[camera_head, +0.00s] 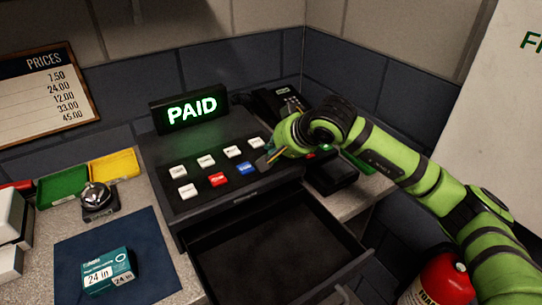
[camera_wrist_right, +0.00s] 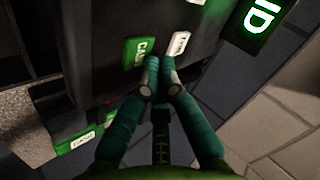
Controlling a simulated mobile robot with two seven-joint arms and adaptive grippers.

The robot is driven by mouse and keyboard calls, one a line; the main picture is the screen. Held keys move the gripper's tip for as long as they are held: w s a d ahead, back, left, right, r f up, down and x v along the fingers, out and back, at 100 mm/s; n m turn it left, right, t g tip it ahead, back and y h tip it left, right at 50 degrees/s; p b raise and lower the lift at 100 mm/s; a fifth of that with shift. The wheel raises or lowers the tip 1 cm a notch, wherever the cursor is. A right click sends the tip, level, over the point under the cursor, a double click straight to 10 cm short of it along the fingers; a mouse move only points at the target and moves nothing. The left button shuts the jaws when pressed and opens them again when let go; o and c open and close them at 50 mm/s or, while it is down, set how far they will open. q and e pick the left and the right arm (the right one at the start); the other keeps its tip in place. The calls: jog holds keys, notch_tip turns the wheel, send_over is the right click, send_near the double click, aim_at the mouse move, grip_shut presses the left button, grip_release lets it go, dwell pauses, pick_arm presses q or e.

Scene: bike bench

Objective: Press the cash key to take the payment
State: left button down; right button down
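The cash register (camera_head: 205,150) stands on the counter, its sign (camera_head: 192,108) lit green with "PAID". Its drawer (camera_head: 280,245) is open and looks empty. White, red and blue keys show on its sloped top. The green cash key (camera_wrist_right: 137,51) shows in the right wrist view beside a white key (camera_wrist_right: 179,43); in the head view my right gripper seems to hide it. My right gripper (camera_head: 266,158) is over the right end of the keys. Its fingertips (camera_wrist_right: 158,66) are together and empty, close to the cash key; contact cannot be told. My left gripper is out of view.
A card terminal (camera_head: 330,172) and a phone (camera_head: 278,103) stand right of the register. A teal "24 in" box (camera_head: 108,270) lies on a blue mat (camera_head: 155,255) at left, near a bell (camera_head: 97,198) and coloured trays. A red extinguisher (camera_head: 440,283) stands lower right.

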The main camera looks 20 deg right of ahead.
jog(key=shift+r+p, duration=1.1)
jog(key=shift+r, duration=1.9)
jog(key=shift+r, duration=0.1)
